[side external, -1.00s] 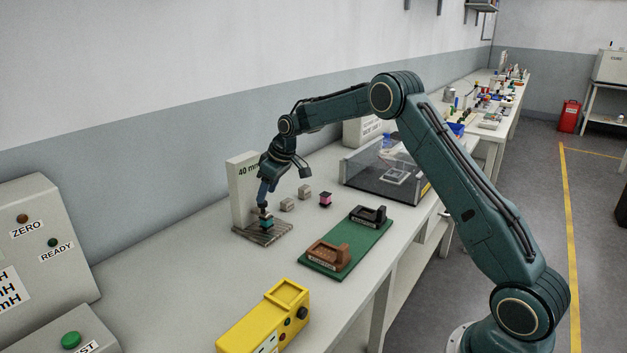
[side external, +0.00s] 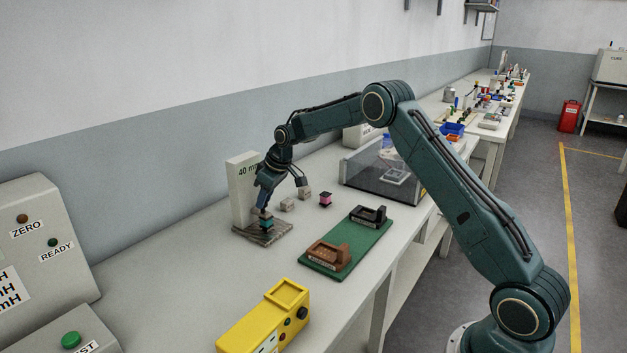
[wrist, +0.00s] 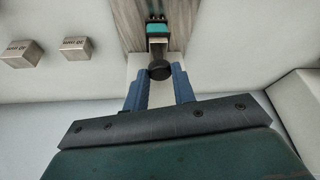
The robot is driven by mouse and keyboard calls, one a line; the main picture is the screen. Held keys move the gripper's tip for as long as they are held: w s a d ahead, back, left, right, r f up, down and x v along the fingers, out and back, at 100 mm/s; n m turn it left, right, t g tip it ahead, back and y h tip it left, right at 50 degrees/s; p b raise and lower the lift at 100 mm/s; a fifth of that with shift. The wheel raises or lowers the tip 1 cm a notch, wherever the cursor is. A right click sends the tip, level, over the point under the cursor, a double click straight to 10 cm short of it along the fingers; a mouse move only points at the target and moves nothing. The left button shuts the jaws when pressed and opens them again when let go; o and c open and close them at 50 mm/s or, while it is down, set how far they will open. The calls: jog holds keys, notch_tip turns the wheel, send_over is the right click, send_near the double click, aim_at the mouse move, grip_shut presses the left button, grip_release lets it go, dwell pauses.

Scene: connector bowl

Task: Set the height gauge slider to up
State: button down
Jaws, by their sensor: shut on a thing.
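The height gauge (side external: 242,185) is a pale upright post marked "40 mm", on a grey wood-grained base (side external: 248,236). The base also shows at the top of the wrist view (wrist: 128,20). My gripper (side external: 264,210) is low in front of the post. In the wrist view my blue fingers (wrist: 160,73) are closed around a dark round knob (wrist: 160,70), apparently the slider's. A teal and black part (wrist: 158,28) sits on the base just beyond the knob. The rest of the slider is mostly hidden by my gripper.
Two small grey blocks (side external: 287,204) (side external: 304,192) and a pink-and-black spool (side external: 325,200) stand to the right. A green board (side external: 338,262) with brown and black holders and a yellow device (side external: 265,320) are nearer. A clear-walled box (side external: 365,178) stands behind.

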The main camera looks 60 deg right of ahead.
jog(key=shift+r, duration=1.75)
jog(key=c, duration=1.1)
grip_release()
jog(key=shift+c, duration=0.2)
jog(key=v, duration=1.3)
jog(key=shift+s+r, duration=0.2)
jog(key=shift+r, duration=0.15)
